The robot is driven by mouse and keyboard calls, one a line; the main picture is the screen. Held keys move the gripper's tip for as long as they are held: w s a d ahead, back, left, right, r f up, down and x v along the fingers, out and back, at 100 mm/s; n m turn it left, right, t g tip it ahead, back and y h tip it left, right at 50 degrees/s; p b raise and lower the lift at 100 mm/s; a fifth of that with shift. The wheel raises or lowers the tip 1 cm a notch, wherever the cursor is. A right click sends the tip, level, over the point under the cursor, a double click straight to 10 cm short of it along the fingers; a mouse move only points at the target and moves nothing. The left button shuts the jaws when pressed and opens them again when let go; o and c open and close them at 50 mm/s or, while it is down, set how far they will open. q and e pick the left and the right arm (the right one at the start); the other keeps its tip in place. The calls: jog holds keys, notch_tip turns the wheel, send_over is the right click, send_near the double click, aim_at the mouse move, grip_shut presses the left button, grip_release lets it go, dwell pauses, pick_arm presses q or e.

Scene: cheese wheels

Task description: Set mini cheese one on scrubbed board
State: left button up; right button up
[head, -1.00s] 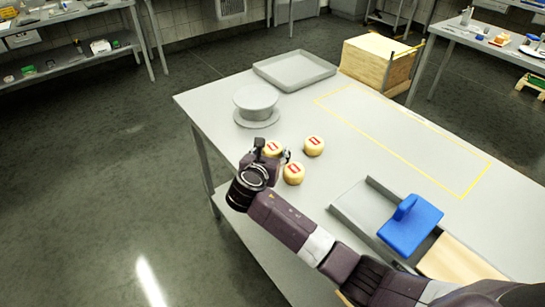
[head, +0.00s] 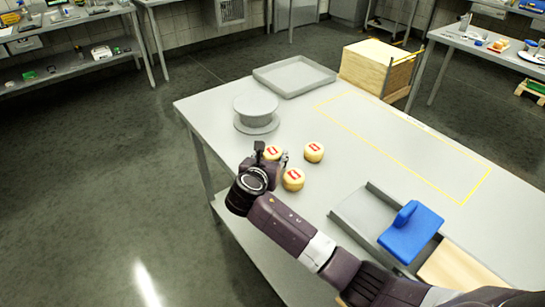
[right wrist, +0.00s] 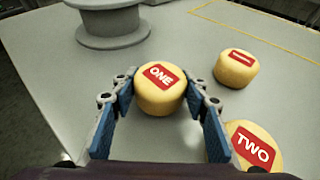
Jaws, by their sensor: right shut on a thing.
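Mini cheese one is a small pale-yellow wheel with a red label reading ONE (right wrist: 160,98). In the right wrist view it sits between the two fingers of my right gripper (right wrist: 168,92), which is shut on it. In the head view the cheese (head: 272,152) is partly hidden behind my right gripper (head: 268,160), at the table's left side. It appears to be at table height. A pale wooden board (head: 458,266) lies at the table's lower right, partly covered by my right arm; it may be the scrubbed board. My left gripper is not in view.
Cheese TWO (right wrist: 256,152) stands close beside the right finger, and a third cheese (right wrist: 236,67) is farther right. A grey round stand (head: 256,110), grey tray (head: 294,73), blue handled block (head: 411,228) and wooden crate (head: 374,64) are around. The yellow-outlined area (head: 400,140) is clear.

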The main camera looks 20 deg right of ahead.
aim_at(273, 150)
notch_tip(273, 150, up, 19)
jog(key=shift+d+r, duration=0.1)
